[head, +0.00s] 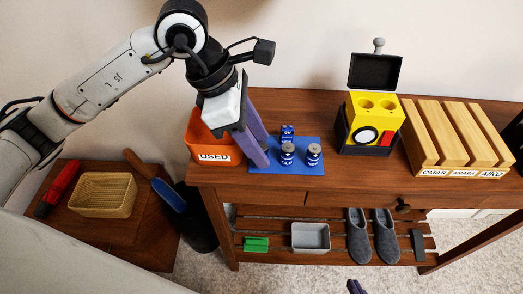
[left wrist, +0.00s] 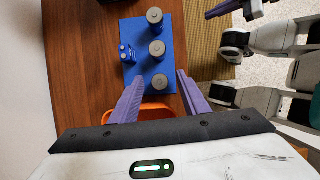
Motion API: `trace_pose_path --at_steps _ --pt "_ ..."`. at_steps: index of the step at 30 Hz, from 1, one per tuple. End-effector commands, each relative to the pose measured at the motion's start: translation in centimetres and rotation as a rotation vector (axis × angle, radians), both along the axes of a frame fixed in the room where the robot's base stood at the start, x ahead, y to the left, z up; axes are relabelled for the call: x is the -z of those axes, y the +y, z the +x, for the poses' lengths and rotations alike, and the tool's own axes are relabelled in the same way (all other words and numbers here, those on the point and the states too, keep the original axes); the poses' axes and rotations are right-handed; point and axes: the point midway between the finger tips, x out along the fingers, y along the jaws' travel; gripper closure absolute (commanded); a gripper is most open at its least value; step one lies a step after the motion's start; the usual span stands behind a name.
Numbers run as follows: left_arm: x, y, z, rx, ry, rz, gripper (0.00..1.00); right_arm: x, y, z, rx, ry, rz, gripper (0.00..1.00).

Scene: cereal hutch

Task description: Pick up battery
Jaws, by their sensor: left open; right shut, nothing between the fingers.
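Two upright blue cylindrical batteries (head: 287,155) (head: 313,155) and a small blue box-shaped battery (head: 287,133) stand on a blue mat (head: 260,169). The left wrist view shows three upright cylinders, the nearest (left wrist: 159,82) appearing between my fingertips; in the head view my gripper hides one. My left gripper (head: 264,152) points down, open, over the mat's left end; its fingers also show in the left wrist view (left wrist: 160,78). I cannot tell whether they touch the cylinder. My right gripper (head: 355,287) is shut and empty at the bottom edge.
An orange bin labelled USED (head: 212,157) stands left of the mat, close to my left gripper. A yellow and black device (head: 375,122) and a slatted wooden rack (head: 455,130) with name labels stand to the right. A lower shelf holds slippers (head: 360,238) and a grey bin (head: 311,237).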

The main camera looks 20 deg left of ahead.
Motion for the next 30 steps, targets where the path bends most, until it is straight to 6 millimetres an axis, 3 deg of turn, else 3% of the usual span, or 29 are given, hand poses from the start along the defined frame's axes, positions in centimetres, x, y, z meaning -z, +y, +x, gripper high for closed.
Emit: trace_pose_path --at_steps 4,11,12,19,26,30 --pt "1.4 -0.6 0.1 0.002 0.001 -0.001 0.58 0.1 0.0 0.0 0.0 0.0 0.0 1.0" --pt "1.6 -0.7 0.2 0.001 -0.002 -0.001 0.58 0.1 0.0 0.0 0.0 0.0 0.0 1.0" --pt "1.6 -0.7 0.2 0.001 -0.002 -0.001 0.6 0.1 0.0 0.0 0.0 0.0 0.0 1.0" --pt "1.6 -0.7 0.2 0.001 -0.001 -0.001 0.99 0.1 0.0 0.0 0.0 0.0 0.0 1.0" --pt "1.5 -0.7 0.2 0.001 -0.002 -0.001 1.0 0.0 0.0 0.0 -0.001 0.0 -0.001 1.0" --pt "0.5 -0.7 0.3 0.002 -0.005 -0.002 1.0 -0.1 0.0 0.0 -0.001 0.0 -0.001 1.0"
